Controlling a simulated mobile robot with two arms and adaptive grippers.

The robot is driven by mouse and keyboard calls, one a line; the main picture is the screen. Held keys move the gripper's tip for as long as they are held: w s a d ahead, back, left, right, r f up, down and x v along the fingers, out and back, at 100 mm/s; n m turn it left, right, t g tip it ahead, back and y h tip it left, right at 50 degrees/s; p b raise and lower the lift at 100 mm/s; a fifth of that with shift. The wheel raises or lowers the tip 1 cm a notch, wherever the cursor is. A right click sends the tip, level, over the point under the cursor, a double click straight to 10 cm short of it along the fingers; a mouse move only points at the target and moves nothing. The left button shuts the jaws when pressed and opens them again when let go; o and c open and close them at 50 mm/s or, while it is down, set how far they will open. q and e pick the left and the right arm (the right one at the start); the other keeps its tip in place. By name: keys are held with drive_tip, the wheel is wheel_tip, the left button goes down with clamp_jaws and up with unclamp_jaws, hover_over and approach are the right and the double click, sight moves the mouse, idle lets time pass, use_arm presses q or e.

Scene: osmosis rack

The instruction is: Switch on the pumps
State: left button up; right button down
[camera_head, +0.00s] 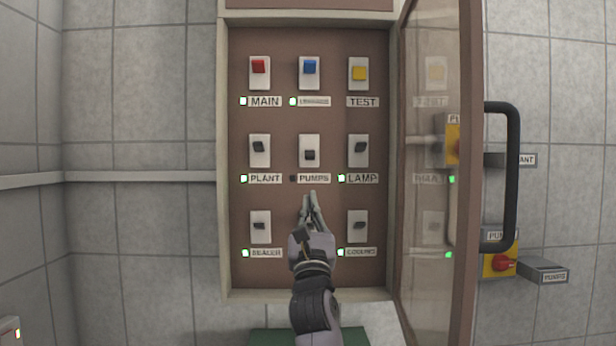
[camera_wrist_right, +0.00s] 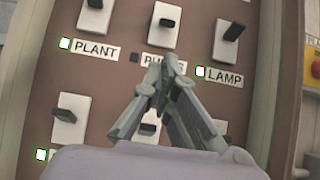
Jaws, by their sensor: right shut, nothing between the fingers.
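The PUMPS switch (camera_head: 309,152) sits in the middle of the open brown panel box in the head view, its black lever down. The small indicator left of its label is dark. In the right wrist view the PUMPS switch (camera_wrist_right: 155,35) is at the top centre, its label (camera_wrist_right: 160,62) partly covered by my fingers. My right gripper (camera_head: 311,198) is shut and empty, its fingertips just below the PUMPS label. It also shows in the right wrist view (camera_wrist_right: 165,62). I cannot tell whether it touches the panel. My left gripper is not in view.
PLANT (camera_head: 260,150) and LAMP (camera_head: 358,151) switches flank PUMPS, with green lights lit. My right gripper partly hides a bottom-row switch. The glazed door (camera_head: 430,215) stands open at right with a black handle (camera_head: 514,170). A red rotary knob (camera_head: 502,263) lies beyond.

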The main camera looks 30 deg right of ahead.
sight(308, 165)
drive_tip(key=p+x, duration=0.2)
drive_tip(key=x, duration=0.7)
drive_tip(key=shift+w+r, duration=0.1)
